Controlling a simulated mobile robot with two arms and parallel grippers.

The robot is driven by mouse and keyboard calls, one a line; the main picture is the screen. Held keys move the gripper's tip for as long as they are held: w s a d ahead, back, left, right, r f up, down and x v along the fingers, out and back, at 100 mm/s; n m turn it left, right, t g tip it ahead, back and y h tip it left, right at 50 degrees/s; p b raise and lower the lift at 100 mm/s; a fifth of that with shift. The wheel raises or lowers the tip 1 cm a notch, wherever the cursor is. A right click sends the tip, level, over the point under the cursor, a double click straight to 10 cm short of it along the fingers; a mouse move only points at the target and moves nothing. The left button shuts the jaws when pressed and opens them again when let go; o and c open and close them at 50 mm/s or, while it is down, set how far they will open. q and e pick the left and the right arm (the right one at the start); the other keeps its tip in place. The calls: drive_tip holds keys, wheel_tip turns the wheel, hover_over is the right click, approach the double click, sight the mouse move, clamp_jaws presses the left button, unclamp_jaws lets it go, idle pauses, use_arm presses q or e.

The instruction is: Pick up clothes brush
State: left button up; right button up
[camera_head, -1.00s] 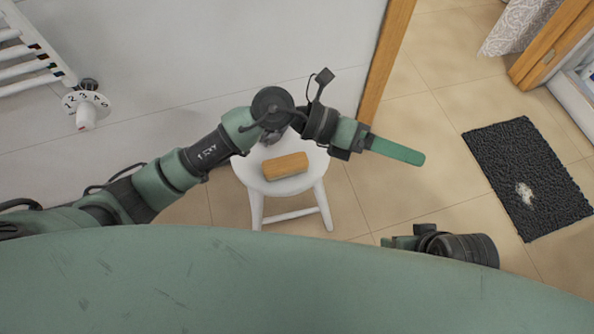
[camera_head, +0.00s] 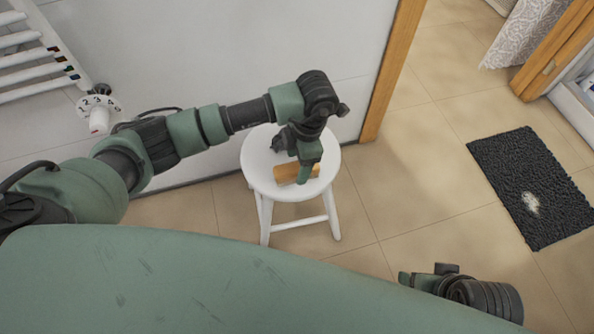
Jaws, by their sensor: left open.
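The clothes brush (camera_head: 286,173), a wooden block, lies on the seat of a round white stool (camera_head: 262,187). My left gripper (camera_head: 304,176) points down over the brush's right part. One green finger shows in front of the brush; the other finger is hidden. The left gripper is open, and I cannot tell whether it touches the brush. My right arm shows only in part at the lower right (camera_head: 460,290); its fingertips cannot be made out clearly.
A white wall and a wooden door frame (camera_head: 392,70) stand behind the stool. A white radiator (camera_head: 30,50) with a valve is at the upper left. A dark mat (camera_head: 530,180) lies at right. The tiled floor between stool and mat is clear.

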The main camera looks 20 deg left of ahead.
use_arm(q)
wheel_tip(320, 180, down, 3)
drive_tip(key=shift+s+a+r, duration=0.1)
clamp_jaws()
use_arm(e)
drive_tip(key=shift+w+a+f, duration=0.25)
drive_tip(key=shift+w, duration=0.1)
use_arm(q)
wheel_tip(320, 180, up, 10)
drive_tip(key=shift+r+p, duration=0.25)
drive_tip(key=shift+p, duration=0.8)
wheel_tip(320, 180, up, 8)
drive_tip(key=r+p, duration=0.1)
drive_tip(key=p, duration=0.1)
hover_over(297, 166)
drive_tip(key=shift+s+r, duration=0.1)
drive_tip(key=shift+r, duration=0.05)
use_arm(e)
drive_tip(key=shift+s+x, duration=0.2)
drive_tip(key=shift+x, duration=1.1)
drive_tip(key=shift+s+x, duration=0.2)
drive_tip(key=shift+x, duration=1.15)
drive_tip(key=shift+f, duration=0.15)
